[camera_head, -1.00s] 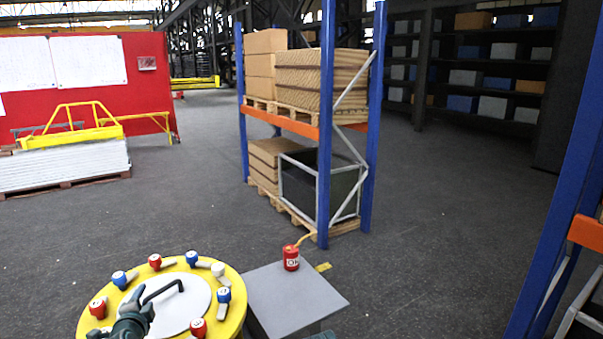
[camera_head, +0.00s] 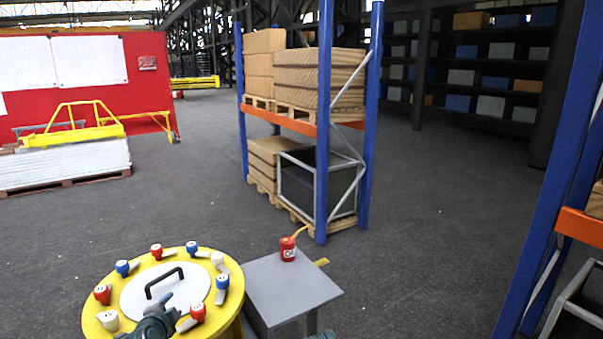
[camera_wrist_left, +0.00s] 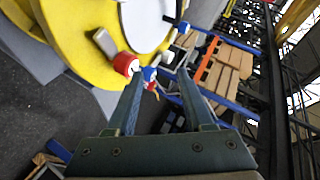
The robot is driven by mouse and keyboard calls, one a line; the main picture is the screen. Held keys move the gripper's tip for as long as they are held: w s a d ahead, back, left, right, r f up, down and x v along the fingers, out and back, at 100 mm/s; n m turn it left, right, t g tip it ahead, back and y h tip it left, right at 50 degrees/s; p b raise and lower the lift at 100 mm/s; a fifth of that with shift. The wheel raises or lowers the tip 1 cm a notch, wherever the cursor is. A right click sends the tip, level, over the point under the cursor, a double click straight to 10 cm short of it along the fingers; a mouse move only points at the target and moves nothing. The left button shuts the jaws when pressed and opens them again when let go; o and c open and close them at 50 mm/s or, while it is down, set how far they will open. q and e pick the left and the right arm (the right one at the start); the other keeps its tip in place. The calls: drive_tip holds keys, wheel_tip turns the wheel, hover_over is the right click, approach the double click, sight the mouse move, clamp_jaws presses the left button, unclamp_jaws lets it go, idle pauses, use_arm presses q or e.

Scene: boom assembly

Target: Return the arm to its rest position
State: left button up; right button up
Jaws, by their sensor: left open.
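My left gripper (camera_head: 172,306) is low in the head view, over the front part of the yellow round panel (camera_head: 91,323). It is close to a red-capped knob (camera_head: 198,313); I cannot tell whether they touch. In the left wrist view, the two fingers of the gripper (camera_wrist_left: 158,80) are apart with nothing held between them. The panel's white centre disc (camera_head: 132,302) carries a black handle (camera_head: 165,281), clear of the fingers. Red, blue and white knobs ring the disc. My right gripper does not show.
A grey table (camera_head: 290,290) stands right of the panel with a red can (camera_head: 288,249) on it. A blue and orange rack (camera_head: 322,120) stands behind; another blue upright (camera_head: 550,180) is at right. Open floor (camera_head: 420,220) lies between.

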use_arm(q)
drive_tip(key=s+d+f+n+g+h+b, duration=0.2)
drive_tip(key=s+d+f+g, duration=0.15)
drive_tip(key=d+f, duration=0.5)
drive_tip(key=s+d+f+n+g+h+b, duration=0.15)
drive_tip(key=s+d+f+g, duration=0.35)
drive_tip(key=d, duration=0.7)
drive_tip(key=s+d+f+n+g+y+b, duration=0.3)
drive_tip(key=s+d+f, duration=0.3)
drive_tip(key=s, duration=0.5)
drive_tip(key=shift+s+d+f+n+g, duration=0.15)
drive_tip(key=shift+s+d+n+g, duration=0.05)
drive_tip(key=shift+d+n+g, duration=0.65)
drive_tip(key=shift+w, duration=0.1)
drive_tip(key=shift+c, duration=0.2)
